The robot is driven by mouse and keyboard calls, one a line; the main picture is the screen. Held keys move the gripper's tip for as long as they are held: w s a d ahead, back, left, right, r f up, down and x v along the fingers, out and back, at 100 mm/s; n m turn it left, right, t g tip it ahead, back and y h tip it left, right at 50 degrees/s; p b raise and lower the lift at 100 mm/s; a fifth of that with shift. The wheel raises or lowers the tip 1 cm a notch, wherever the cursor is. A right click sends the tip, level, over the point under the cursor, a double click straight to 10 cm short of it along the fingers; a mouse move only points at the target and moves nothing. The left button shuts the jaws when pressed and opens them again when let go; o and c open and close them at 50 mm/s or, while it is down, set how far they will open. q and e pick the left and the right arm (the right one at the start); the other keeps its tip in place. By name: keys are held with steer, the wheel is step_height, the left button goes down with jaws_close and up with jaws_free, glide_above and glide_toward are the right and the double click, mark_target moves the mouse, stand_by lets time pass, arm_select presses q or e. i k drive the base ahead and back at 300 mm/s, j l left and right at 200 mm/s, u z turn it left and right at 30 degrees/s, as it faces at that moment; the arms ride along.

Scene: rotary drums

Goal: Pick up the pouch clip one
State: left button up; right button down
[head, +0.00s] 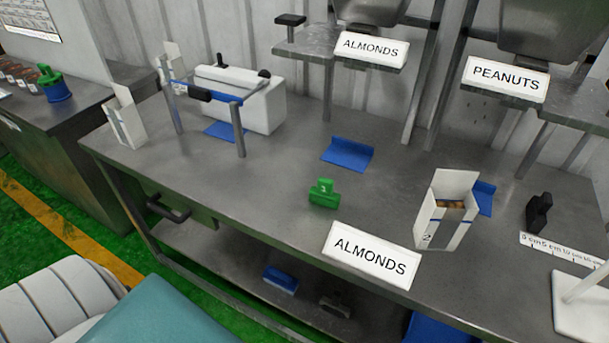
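A green clip (323,194) stands on the grey metal table, left of the middle of its front part. It has a small white mark on its face that is too small to read surely. A black clip-like object (538,213) stands farther right on the same table. I cannot tell from its visible side whether it carries a number. Neither of my grippers shows in the head view, and nothing is holding the green clip.
An ALMONDS sign (371,255) stands at the table's front edge, close to the green clip. An open white pouch box (447,212) marked 2 stands to its right. A blue bent plate (347,153) lies behind the clip. A white sealer-like machine (240,97) stands back left.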

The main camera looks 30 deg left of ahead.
mark_target(322, 194)
steer(key=u, duration=0.85)
